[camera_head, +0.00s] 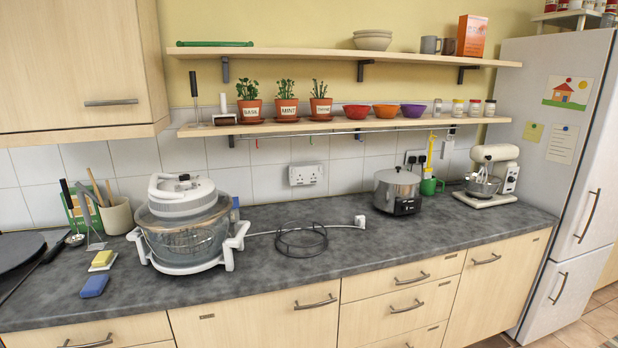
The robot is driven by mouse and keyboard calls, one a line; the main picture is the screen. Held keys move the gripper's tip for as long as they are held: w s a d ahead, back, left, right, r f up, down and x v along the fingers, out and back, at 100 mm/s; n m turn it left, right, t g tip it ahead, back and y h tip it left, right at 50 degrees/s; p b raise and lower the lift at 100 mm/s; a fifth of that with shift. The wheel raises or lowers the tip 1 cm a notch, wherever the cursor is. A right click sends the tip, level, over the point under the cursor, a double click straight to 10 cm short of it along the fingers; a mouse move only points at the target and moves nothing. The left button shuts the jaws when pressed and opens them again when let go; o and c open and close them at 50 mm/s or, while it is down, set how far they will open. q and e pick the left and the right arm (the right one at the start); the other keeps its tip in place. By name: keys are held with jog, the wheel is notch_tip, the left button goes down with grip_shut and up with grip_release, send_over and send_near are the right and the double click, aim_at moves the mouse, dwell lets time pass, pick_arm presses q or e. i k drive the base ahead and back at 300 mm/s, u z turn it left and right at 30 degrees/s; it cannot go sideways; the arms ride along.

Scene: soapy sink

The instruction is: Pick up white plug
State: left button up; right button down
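The white plug (359,221) lies on the dark grey countertop (420,252) right of centre. It is at the end of a thin white cable that runs left across the counter to a halogen oven (186,232) with a glass bowl and white frame. A black wire ring stand (301,241) stands on the counter just left of the plug, with the cable passing by it. Neither of my grippers shows in this view, and nothing touches the plug from above.
A double wall socket (306,175) is on the tiles behind. A slow cooker (397,191) and a stand mixer (490,176) stand to the right. A blue sponge (94,286) lies at front left. The counter in front of the plug is clear. Shelves hang above.

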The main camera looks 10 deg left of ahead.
aim_at(359, 219)
jog(key=z, duration=0.35)
jog(key=i, duration=1.1)
jog(key=u, duration=0.85)
jog(key=i, duration=0.55)
jog(key=u, duration=0.6)
